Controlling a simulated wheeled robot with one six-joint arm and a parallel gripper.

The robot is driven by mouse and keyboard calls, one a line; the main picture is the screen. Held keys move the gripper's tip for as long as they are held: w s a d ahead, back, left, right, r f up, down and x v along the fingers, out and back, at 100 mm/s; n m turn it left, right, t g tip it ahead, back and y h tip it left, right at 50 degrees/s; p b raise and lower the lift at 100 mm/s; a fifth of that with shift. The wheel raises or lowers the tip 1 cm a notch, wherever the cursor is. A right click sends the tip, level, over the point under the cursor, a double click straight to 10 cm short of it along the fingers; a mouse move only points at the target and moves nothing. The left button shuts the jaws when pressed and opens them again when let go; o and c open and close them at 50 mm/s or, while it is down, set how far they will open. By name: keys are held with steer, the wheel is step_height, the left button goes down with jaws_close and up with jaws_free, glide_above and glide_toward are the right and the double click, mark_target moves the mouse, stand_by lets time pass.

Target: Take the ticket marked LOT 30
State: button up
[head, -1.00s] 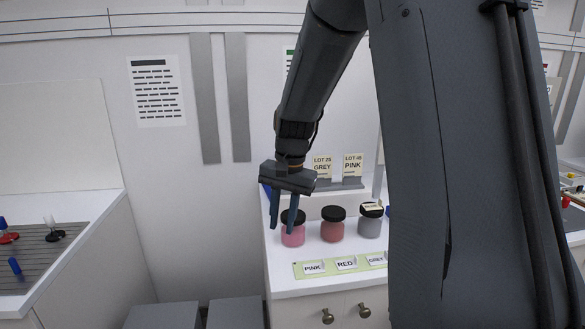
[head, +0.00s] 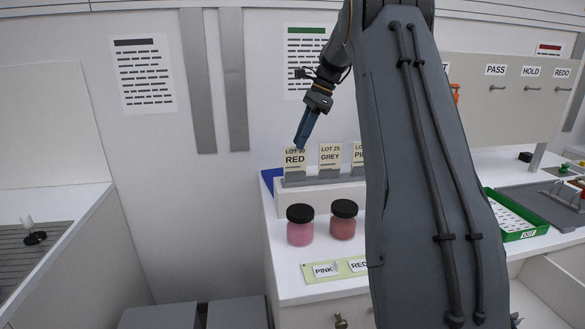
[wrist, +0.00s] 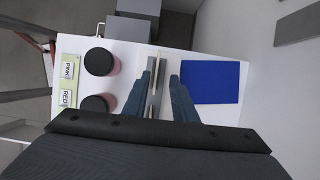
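The LOT 30 RED ticket (head: 294,168) stands upright in a grey holder (head: 327,180) at the left end of a row. The LOT 25 GREY ticket (head: 330,160) stands to its right, and a third ticket (head: 358,158) is partly hidden by my arm. My gripper (head: 303,146) points down at the top of the LOT 30 ticket, one finger overlapping its upper edge. In the wrist view my gripper (wrist: 160,76) is open, with a thin upright ticket edge (wrist: 154,74) between the fingers, apart from the right finger. Contact with the left finger is unclear.
Two black-lidded jars, pink (head: 300,230) and red (head: 342,224), stand in front of the holder. A label strip (head: 313,273) lies nearer the counter edge. A blue sheet (wrist: 210,82) lies behind the holder. A green tray (head: 520,222) is at the right.

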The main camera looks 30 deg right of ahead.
mark_target(295, 160)
steer(key=shift+p+x, duration=0.45)
steer(key=shift+x, duration=0.75)
steer(key=a+f+p, duration=0.2)
steer(key=f, duration=0.1)
steer(key=shift+a+f, duration=0.35)
steer(key=shift+f, duration=0.35)
jaws_close()
